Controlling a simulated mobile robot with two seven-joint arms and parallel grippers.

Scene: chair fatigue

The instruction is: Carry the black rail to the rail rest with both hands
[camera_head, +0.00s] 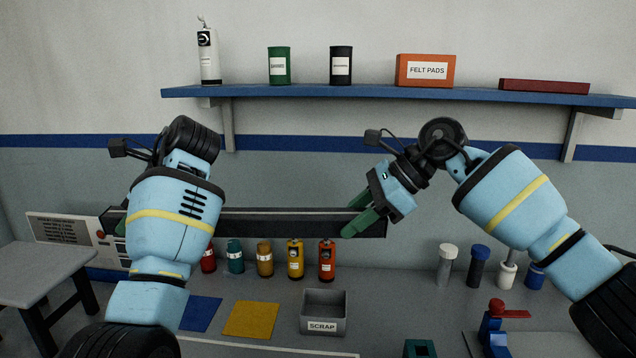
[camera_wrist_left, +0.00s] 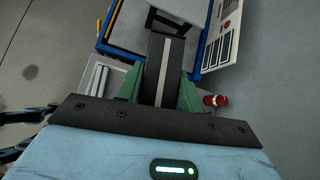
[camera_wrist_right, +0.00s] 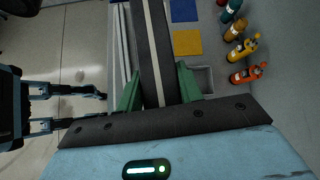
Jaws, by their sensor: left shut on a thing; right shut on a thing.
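The black rail (camera_head: 285,225) is held level above the bench in the head view, running left to right. My right gripper (camera_head: 360,214) is shut on it near its right end, with green fingers on either side. In the right wrist view the rail (camera_wrist_right: 155,50), with a pale stripe along it, passes between the fingers (camera_wrist_right: 158,92). My left gripper is mostly hidden behind its own arm in the head view. In the left wrist view its green fingers (camera_wrist_left: 160,88) are shut on the rail (camera_wrist_left: 167,62). I cannot make out the rail rest for certain.
Below the rail stand several coloured bottles (camera_head: 295,260), a grey scrap bin (camera_head: 323,312), and blue and yellow mats (camera_head: 251,320). Capped tubes (camera_head: 478,266) and a red-blue clamp (camera_head: 494,330) are at right. A blue shelf (camera_head: 380,93) runs above. A grey stool (camera_head: 40,275) stands left.

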